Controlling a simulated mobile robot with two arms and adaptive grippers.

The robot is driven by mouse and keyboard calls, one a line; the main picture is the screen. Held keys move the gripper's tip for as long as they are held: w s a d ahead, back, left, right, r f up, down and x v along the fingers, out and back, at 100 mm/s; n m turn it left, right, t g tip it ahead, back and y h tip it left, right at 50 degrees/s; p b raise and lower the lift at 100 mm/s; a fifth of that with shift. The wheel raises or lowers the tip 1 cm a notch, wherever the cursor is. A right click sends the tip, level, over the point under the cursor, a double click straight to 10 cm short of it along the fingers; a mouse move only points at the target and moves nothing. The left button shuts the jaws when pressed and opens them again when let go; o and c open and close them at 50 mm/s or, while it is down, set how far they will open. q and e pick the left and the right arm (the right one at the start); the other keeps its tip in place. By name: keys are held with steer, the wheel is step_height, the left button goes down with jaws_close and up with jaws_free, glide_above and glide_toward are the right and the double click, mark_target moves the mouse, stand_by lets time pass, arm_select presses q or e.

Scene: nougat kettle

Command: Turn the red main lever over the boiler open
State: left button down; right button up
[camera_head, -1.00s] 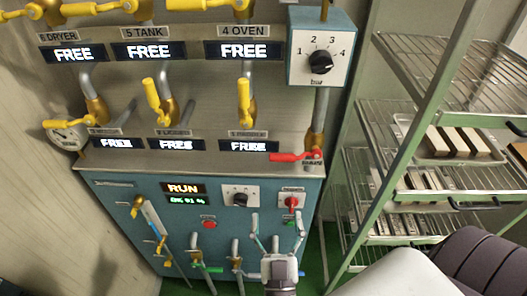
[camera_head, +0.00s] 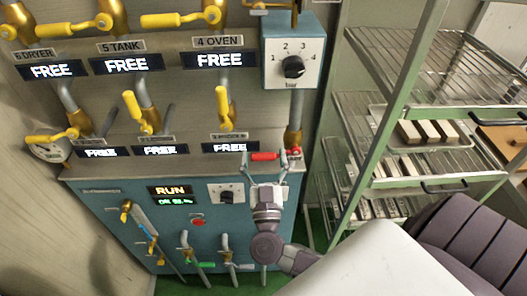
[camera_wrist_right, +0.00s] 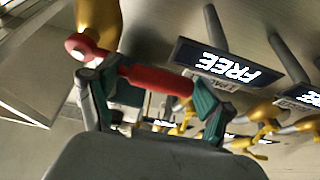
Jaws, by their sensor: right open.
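The red main lever (camera_head: 265,156) points left from its pivot at the foot of the brass valve (camera_head: 293,137), above the right end of the blue boiler cabinet (camera_head: 110,205). It lies about level. My right gripper (camera_head: 265,160) is open at the lever, with one finger towards each end of the red handle. In the right wrist view the red lever (camera_wrist_right: 158,79) spans the space between the open fingers of the gripper (camera_wrist_right: 150,95). I cannot tell whether the fingers touch it. My left gripper is not in view.
Yellow valve levers (camera_head: 222,105) and FREE displays (camera_head: 220,60) fill the panel to the left. A pressure dial box (camera_head: 292,50) is above the lever. A metal rack (camera_head: 375,130) with trays stands close on the right.

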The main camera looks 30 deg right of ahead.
steer(key=shift+w+d, duration=0.1)
steer(key=shift+w, duration=0.05)
jaws_close()
stand_by(0.4)
steer(key=shift+w+r, duration=0.1)
